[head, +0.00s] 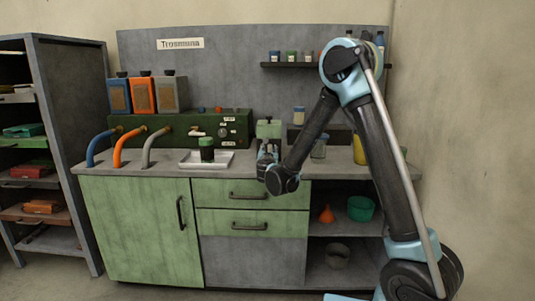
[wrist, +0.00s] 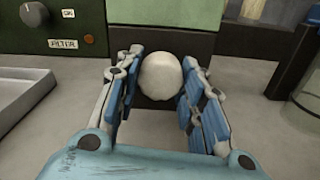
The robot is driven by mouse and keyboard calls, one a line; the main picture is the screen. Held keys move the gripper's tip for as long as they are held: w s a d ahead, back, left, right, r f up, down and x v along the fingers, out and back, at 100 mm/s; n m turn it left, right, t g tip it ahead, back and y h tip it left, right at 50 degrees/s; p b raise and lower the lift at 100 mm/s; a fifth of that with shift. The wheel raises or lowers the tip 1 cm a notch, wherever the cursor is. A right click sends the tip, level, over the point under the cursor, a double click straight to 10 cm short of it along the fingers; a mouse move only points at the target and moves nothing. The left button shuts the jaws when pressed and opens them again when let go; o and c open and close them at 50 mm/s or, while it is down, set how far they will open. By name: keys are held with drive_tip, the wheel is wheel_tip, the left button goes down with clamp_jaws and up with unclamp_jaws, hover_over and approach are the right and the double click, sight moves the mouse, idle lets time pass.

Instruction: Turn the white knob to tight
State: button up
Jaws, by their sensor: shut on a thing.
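The white knob (wrist: 160,76) is a round, pale ball on the front of a small device with a green upper part (wrist: 165,14) and a dark lower part. In the head view the green device (head: 268,129) stands on the counter, right of the dark green machine. My gripper (head: 266,151) is in front of it and hides the knob there. In the wrist view the blue-padded fingers of my gripper (wrist: 161,66) stand on both sides of the knob, shut on it. I see no mark on the knob showing how far it is turned.
A white tray (head: 190,165) with a dark green jar (head: 206,149) stands left of my gripper on the counter (head: 165,166). The dark green machine (head: 170,128) is behind it. A glass jar (head: 319,148) and a yellow bottle (head: 359,149) stand to the right.

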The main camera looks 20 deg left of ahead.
drive_tip(key=m, duration=0.7)
drive_tip(key=shift+m, duration=0.4)
drive_tip(key=m, duration=0.8)
drive_tip(key=shift+s, duration=0.1)
drive_tip(key=m, duration=0.4)
drive_tip(key=shift+r, duration=0.1)
drive_tip(key=m, duration=0.3)
drive_tip(key=shift+m, duration=0.3)
drive_tip(key=m, duration=0.6)
drive_tip(key=shift+a+r, duration=0.1)
drive_tip(key=shift+m, duration=0.3)
